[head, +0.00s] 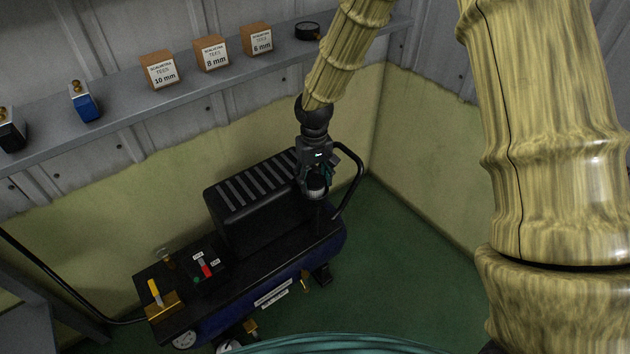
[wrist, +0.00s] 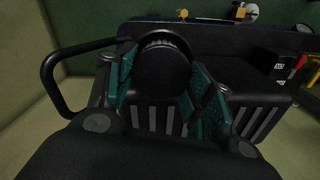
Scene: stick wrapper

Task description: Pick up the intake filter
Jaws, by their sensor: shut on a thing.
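The intake filter (wrist: 164,62) is a round black cap with a ribbed rim. In the wrist view it sits between the green-padded fingers of my gripper (wrist: 165,85), which are shut on it. The fingers hide part of the filter there. I cannot tell whether the filter is still seated on the compressor or apart from it.
The compressor has a black ribbed housing (head: 262,195), a blue tank (head: 270,297) and a curved black handle (head: 352,180) close right of my gripper. A wall shelf (head: 120,118) behind holds small boxes (head: 212,54) and a blue block (head: 85,103). Green floor at right is clear.

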